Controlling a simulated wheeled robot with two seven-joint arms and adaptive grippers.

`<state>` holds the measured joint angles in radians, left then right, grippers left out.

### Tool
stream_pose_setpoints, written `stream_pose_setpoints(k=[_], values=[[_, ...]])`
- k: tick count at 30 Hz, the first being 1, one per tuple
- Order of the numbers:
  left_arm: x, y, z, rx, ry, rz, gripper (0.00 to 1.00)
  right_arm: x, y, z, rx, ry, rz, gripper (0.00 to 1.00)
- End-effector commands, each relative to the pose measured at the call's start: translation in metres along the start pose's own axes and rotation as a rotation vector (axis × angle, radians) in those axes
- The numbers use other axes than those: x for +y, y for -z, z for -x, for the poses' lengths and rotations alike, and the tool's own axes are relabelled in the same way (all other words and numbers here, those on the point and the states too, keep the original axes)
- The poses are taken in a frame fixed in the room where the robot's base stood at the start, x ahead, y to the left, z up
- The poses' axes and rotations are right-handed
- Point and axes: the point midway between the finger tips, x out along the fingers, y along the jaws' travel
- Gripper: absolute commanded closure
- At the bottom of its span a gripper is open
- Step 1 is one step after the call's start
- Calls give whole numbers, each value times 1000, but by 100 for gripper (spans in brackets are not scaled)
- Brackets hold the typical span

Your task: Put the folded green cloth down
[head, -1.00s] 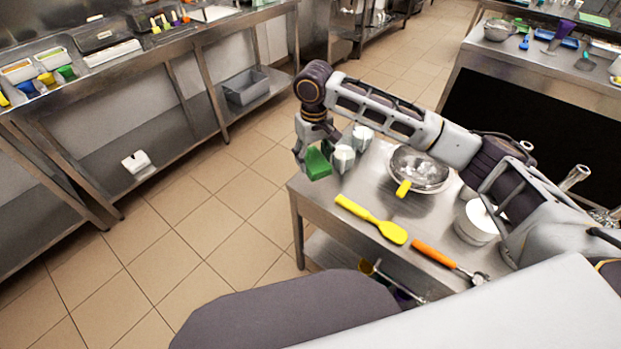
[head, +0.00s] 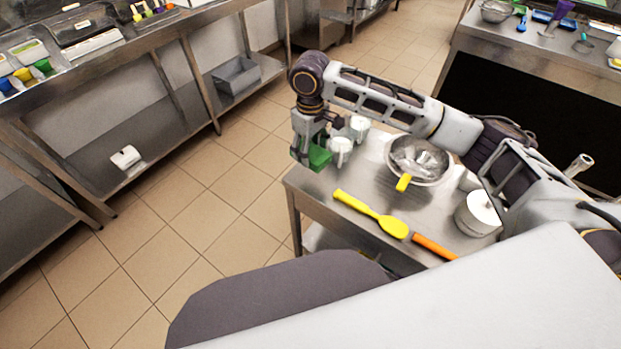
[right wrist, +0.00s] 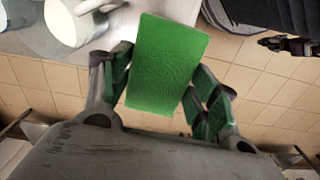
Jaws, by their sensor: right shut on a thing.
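The folded green cloth (head: 319,157) is a small green block at the left end of the steel cart top in the head view. In the right wrist view the cloth (right wrist: 165,66) sits between the fingers, partly over the cart's edge with tiled floor below. My right gripper (head: 312,154) is shut on the cloth; its fingers also show in the right wrist view (right wrist: 160,95). I cannot tell whether the cloth touches the cart top. My left gripper is not in view.
Two white cups (head: 341,148) stand right beside the gripper. The cart top (head: 362,182) also bears a metal bowl (head: 419,162), a yellow spatula (head: 375,215), an orange-handled tool (head: 434,247) and a white-topped pot (head: 479,213). A steel counter with a lower shelf (head: 97,150) runs along the left.

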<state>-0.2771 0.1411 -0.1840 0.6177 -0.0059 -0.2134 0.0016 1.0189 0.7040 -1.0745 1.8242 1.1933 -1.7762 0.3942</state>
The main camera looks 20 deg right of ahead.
Motion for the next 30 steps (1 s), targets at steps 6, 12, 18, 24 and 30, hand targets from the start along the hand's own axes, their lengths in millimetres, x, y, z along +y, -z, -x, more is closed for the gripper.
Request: stream_pose_setpoints(k=[6, 12, 18, 24, 30], values=[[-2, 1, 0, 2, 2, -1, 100, 1, -1, 0, 0, 0, 67, 59], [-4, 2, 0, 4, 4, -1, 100, 1, -1, 0, 0, 0, 82, 59], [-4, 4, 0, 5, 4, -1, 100, 1, -1, 0, 0, 0, 81, 59], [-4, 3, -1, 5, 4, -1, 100, 1, -2, -11, -2, 0, 81, 59], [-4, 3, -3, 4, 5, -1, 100, 1, -2, -38, -2, 0, 81, 59]])
